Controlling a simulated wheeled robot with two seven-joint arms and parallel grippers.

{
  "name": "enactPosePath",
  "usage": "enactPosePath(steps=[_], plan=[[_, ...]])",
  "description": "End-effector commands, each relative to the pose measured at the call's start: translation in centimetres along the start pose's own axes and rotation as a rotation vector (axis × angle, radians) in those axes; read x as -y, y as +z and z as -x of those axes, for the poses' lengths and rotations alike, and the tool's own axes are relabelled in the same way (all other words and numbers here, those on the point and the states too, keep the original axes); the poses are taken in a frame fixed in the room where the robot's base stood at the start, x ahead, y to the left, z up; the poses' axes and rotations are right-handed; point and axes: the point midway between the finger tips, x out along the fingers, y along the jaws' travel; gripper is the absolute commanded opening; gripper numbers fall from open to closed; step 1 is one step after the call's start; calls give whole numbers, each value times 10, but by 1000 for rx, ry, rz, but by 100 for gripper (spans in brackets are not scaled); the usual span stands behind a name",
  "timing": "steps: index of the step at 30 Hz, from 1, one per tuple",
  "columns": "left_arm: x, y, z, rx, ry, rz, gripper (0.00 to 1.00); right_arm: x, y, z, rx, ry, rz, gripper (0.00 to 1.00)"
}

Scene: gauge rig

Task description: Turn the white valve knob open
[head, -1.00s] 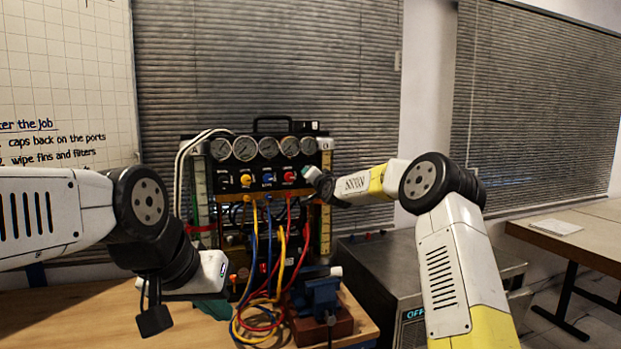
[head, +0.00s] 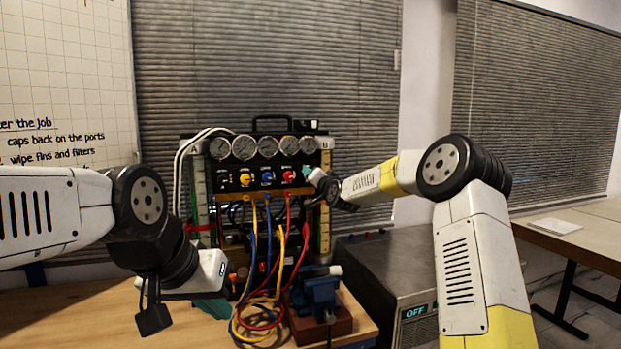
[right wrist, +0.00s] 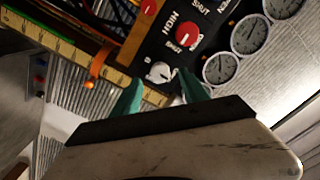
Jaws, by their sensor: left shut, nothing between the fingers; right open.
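The white valve knob (right wrist: 160,73) shows in the right wrist view on the black panel, below the red knob (right wrist: 187,35). A label that reads SHUT is printed close to it. My right gripper (right wrist: 162,88) is open. Its green fingertips lie just short of the white knob, one on each side in that picture, and I see no contact. My left gripper (head: 212,308) is shut and empty, low over the bench at left.
The rig (head: 260,180) has a row of gauges (head: 268,147) above yellow, blue and red knobs, with coloured hoses (head: 268,240) hanging below. A blue vise (head: 318,295) stands in front. A grey box (head: 385,270) is at right.

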Motion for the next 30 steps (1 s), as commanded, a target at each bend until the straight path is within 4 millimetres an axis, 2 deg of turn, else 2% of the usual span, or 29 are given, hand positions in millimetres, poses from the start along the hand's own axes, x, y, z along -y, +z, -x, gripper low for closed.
enactPosePath(steps=[3,7,19,22,26,29,30], plan=[[0,0,0,0,0,0,0,0,-1,18,0,1,2,52],[0,0,0,0,0,0,0,-1,0,30,0,1,2,52],[0,0,0,0,0,0,0,0,1,35,3,1,2,52],[0,0,0,0,0,0,0,6,1,42,24,9,30,52],[0,0,0,0,0,0,0,23,5,75,109,52,128,52],[0,0,0,0,0,0,0,31,10,119,204,113,232,52],[0,0,0,0,0,0,0,32,11,139,242,142,273,52]])
